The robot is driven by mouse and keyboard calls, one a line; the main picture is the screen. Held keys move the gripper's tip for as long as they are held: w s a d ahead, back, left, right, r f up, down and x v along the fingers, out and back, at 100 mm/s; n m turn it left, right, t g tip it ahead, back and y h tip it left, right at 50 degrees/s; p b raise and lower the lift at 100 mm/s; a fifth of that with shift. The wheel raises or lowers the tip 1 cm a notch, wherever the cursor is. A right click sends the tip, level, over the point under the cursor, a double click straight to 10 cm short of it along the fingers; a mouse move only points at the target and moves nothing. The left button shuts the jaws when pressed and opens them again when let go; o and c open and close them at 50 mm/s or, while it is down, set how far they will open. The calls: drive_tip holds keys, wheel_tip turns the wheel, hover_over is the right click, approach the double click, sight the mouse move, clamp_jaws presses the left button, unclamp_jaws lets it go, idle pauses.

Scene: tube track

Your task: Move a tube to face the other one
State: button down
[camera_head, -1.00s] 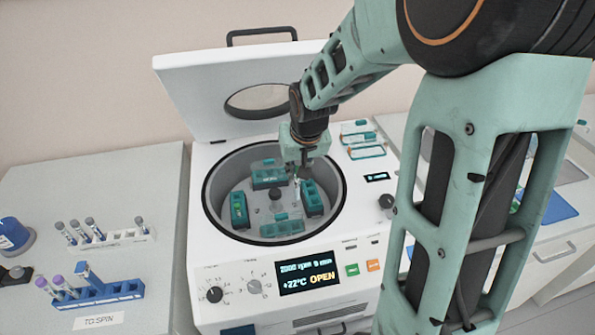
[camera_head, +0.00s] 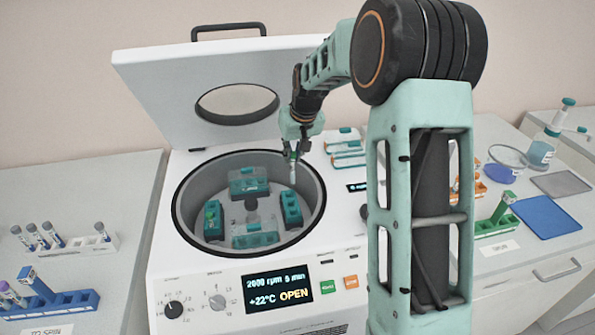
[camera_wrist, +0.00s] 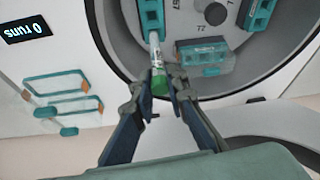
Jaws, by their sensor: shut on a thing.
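My gripper (camera_head: 296,147) is shut on a tube (camera_head: 292,173) with a green cap, held upright above the rear right part of the open centrifuge bowl. The wrist view shows the jaws (camera_wrist: 164,80) closed at the green cap (camera_wrist: 159,86), with the tube's pale body (camera_wrist: 154,48) pointing toward a bucket (camera_wrist: 150,20). The other tube shows as a green cap (camera_head: 211,211) in the left bucket (camera_head: 213,225). The right bucket (camera_head: 291,210) lies across the rotor from it, below my gripper. Whether the held tube's tip touches anything is unclear.
The centrifuge (camera_head: 165,262) has its lid (camera_head: 150,85) raised behind the bowl. Its display reads OPEN. A blue rack (camera_head: 60,305) and a white rack (camera_head: 75,245) with tubes stand left. Several teal-and-orange bucket parts (camera_head: 346,146) lie right of the bowl.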

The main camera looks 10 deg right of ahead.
drive_tip(key=w+f+n+b, duration=0.1)
drive_tip(key=w+f+b, duration=0.4)
drive_tip(key=f, duration=0.2)
drive_tip(key=shift+a+f, duration=0.3)
idle(0.3)
drive_tip(key=shift+f+b, duration=0.55)
drive_tip(key=shift+b, duration=0.05)
idle(1.0)
drive_tip(key=shift+f, duration=0.4)
drive_tip(key=shift+f+b, duration=0.2)
drive_tip(key=shift+b, duration=0.2)
drive_tip(key=shift+f+b, duration=0.9)
drive_tip(key=shift+f, duration=0.45)
drive_tip(key=shift+f, duration=0.2)
drive_tip(key=c, duration=1.8)
unclamp_jaws()
drive_tip(key=shift+c, duration=0.2)
